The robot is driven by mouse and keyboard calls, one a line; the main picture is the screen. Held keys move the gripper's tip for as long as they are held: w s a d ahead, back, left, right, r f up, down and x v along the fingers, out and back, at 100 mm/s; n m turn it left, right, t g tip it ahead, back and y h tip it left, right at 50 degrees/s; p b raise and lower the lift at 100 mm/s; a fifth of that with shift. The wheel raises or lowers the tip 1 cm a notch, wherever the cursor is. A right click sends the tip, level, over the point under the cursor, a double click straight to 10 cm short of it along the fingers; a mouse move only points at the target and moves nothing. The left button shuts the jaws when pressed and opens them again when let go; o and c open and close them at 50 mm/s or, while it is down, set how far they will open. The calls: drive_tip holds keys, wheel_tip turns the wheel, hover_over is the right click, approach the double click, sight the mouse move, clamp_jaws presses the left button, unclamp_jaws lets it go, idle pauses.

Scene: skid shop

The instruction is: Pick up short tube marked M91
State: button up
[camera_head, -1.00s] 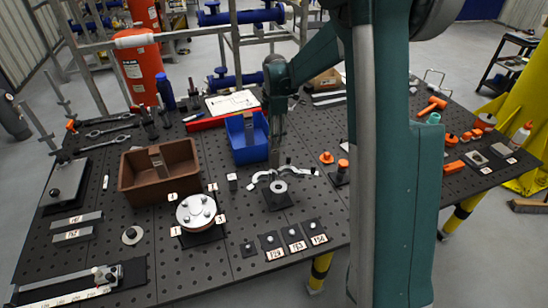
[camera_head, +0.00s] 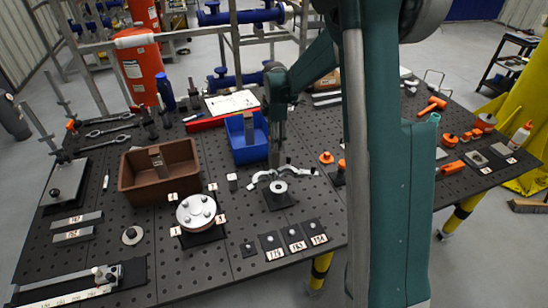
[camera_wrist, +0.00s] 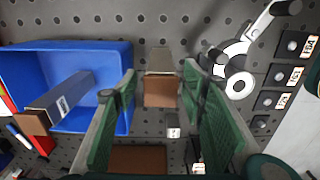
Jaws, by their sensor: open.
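In the wrist view, a short grey square tube (camera_wrist: 160,60) with a brown end face sits between the fingertips of my gripper (camera_wrist: 158,95). The green-padded fingers are open, one on each side, with a gap visible around the tube. No M91 marking can be read on it. A similar grey tube (camera_wrist: 62,102) with a small unreadable label and brown end leans in the blue bin (camera_wrist: 112,55). In the head view, my gripper (camera_head: 276,135) points down just right of the blue bin (camera_head: 236,142), and the tube is hard to distinguish from the fingers.
A brown bin (camera_head: 130,180) holding another grey piece (camera_head: 158,160) stands left. A round flange (camera_head: 197,211) and a clamp fixture (camera_head: 280,200) lie in front. Small numbered plates (camera_head: 295,238) line the front edge.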

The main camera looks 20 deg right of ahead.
sight(274, 156)
drive_tip(key=shift+a+f, duration=0.2)
drive_tip(key=shift+f, duration=2.35)
drive_tip(key=c, duration=1.2)
